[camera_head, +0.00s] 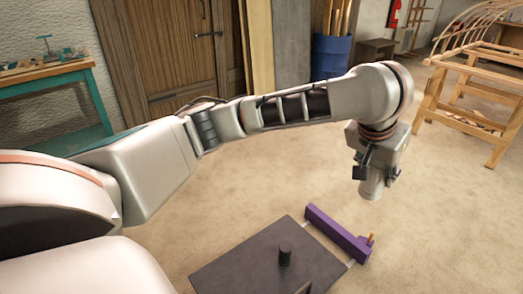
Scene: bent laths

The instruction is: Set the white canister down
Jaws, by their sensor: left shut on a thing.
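The white canister (371,187) is pale and hangs below my left wrist in the head view. My left gripper (375,174) points down and is shut on it, with dark finger pads at its sides. The gripper covers the canister's upper part. In the picture the canister shows against the bare floor, just beyond the purple bar (336,233); I cannot tell its height. My right gripper is not in view.
A dark flat top (235,270) with a short dark cylinder (285,254) stands at the bottom, beside the purple bar. A wooden lath frame (470,85) stands at right, a blue barrel (331,55) at the back, a green bench (50,75) at left. Open floor lies between.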

